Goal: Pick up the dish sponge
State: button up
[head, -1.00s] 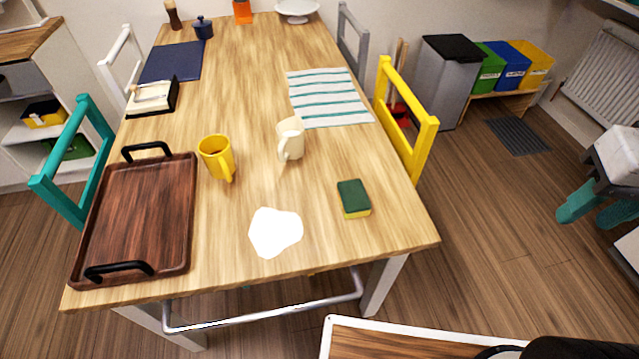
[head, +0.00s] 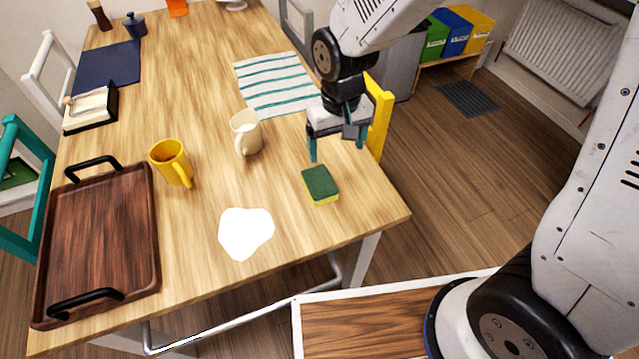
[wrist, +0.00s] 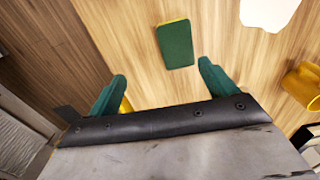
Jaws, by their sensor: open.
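The dish sponge (head: 321,184) has a dark green top and a yellow lower layer. It lies flat on the wooden table near the front right corner. My gripper (head: 336,155) is open and empty, with green fingers pointing down, above the table just behind and right of the sponge. In the wrist view the sponge (wrist: 175,45) lies beyond the two fingertips of my gripper (wrist: 162,70), roughly in line with the gap between them. The sponge is not touched by the fingers.
A white puddle-like patch (head: 245,232) lies left of the sponge. A cream jug (head: 246,133) and a yellow mug (head: 172,161) stand further left. A wooden tray (head: 153,215) fills the left front. A yellow chair (head: 379,112) stands at the right edge.

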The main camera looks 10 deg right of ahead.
send_over(320, 181)
jog(key=f, duration=0.5)
jog(key=shift+s+d, duration=0.1)
jog(key=shift+s, duration=0.1)
notch_tip(320, 181, down, 8)
jog(key=shift+w+r, duration=0.1)
jog(key=shift+w, duration=0.05)
jog(key=shift+c, duration=0.4)
jog(key=c, duration=1)
